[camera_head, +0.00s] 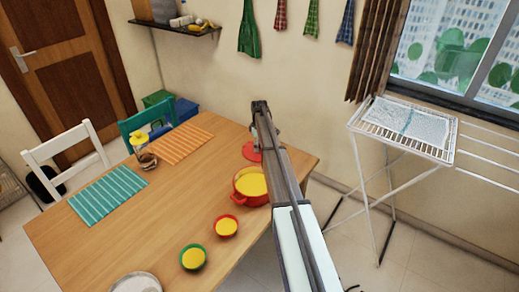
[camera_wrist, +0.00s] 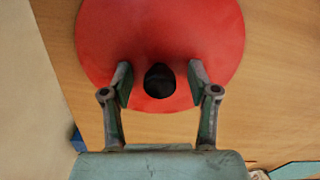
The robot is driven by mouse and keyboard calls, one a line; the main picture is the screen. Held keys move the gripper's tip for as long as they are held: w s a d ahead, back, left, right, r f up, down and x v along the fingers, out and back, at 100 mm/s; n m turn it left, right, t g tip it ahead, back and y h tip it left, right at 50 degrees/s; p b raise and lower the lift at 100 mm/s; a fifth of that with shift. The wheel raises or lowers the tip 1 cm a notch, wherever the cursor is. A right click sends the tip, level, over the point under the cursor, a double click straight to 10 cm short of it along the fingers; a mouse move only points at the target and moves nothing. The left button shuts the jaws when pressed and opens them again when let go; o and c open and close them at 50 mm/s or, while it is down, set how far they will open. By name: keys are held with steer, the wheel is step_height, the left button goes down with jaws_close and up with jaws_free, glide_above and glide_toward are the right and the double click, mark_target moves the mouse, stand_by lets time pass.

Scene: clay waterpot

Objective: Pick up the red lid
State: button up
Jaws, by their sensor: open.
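The red lid (camera_wrist: 160,35) lies on the wooden table in the wrist view, round and flat with a dark knob (camera_wrist: 159,81) near its lower part. My gripper (camera_wrist: 160,85) is open, with one finger on each side of the knob. The fingers look apart from the knob; their exact height above the lid is hard to tell. In the head view, the lid (camera_head: 250,152) shows partly behind my arm, near the table's far right side, and the fingertips are not clear there.
A red pot (camera_head: 240,196) with yellow contents stands beside my arm. A red bowl (camera_head: 226,226), a green bowl (camera_head: 193,257) and a plate (camera_head: 137,283) are nearer. Two placemats and a jar (camera_head: 145,158) are at the left. A white drying rack (camera_head: 400,128) stands right of the table.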

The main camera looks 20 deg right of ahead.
jaws_close()
stand_by(0.3)
